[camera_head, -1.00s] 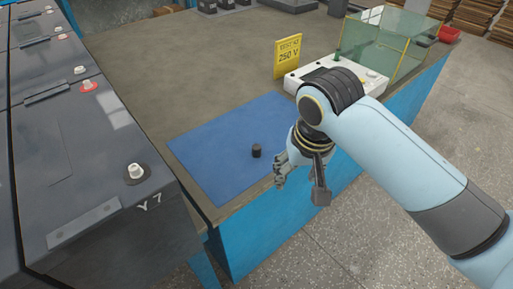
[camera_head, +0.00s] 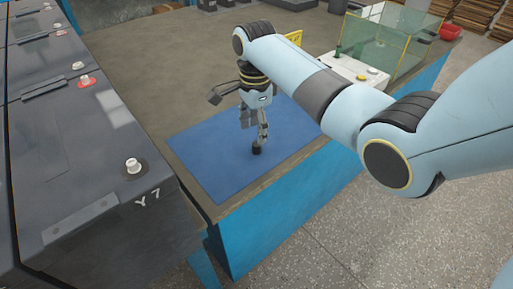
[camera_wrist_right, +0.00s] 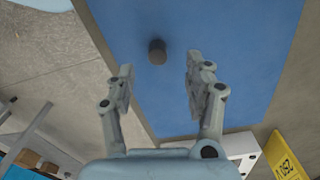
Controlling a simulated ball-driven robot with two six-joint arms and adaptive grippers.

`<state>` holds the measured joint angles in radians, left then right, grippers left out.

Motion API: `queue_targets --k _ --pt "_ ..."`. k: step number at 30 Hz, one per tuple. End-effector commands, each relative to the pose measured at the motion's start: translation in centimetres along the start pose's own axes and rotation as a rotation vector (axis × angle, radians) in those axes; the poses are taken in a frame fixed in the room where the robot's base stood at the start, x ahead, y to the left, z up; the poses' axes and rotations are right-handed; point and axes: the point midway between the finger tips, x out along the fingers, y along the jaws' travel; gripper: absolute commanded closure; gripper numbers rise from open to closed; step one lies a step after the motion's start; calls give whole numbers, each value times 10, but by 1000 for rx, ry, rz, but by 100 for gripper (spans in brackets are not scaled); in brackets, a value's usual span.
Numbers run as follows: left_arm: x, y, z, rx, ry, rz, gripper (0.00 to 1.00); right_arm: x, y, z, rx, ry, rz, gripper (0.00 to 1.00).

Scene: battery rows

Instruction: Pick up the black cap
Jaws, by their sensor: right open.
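The black cap (camera_head: 257,150) stands on the blue mat (camera_head: 205,160) near the mat's front edge. In the right wrist view the cap (camera_wrist_right: 157,52) shows beyond the fingertips, between the lines of the two fingers and touched by neither. My right gripper (camera_head: 240,116) is above the mat, open and empty, pointing down, with one finger in front of the cap's upper part in the head view. It also shows in the right wrist view (camera_wrist_right: 159,72) with its fingers spread wide. My left gripper is not in view.
Dark battery blocks (camera_head: 85,140) with terminals stand at the left, close to the bench. A white device (camera_head: 350,72), a yellow sign (camera_head: 294,37) and a clear green-tinted box (camera_head: 390,40) stand to the right of the mat. The rest of the mat is clear.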

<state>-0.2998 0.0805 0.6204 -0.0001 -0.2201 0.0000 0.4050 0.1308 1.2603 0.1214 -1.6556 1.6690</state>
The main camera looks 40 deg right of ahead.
Motion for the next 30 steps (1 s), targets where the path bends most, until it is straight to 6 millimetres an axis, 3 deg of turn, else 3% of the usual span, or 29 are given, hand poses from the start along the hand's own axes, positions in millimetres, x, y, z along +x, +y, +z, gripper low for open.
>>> queue_targets --k 12,21,30 --pt "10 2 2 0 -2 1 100 52 3 -2 -2 0 0 47" --pt "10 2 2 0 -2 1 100 55 3 -2 -3 0 -2 48" --pt "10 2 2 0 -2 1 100 55 3 -2 -3 0 -1 88"
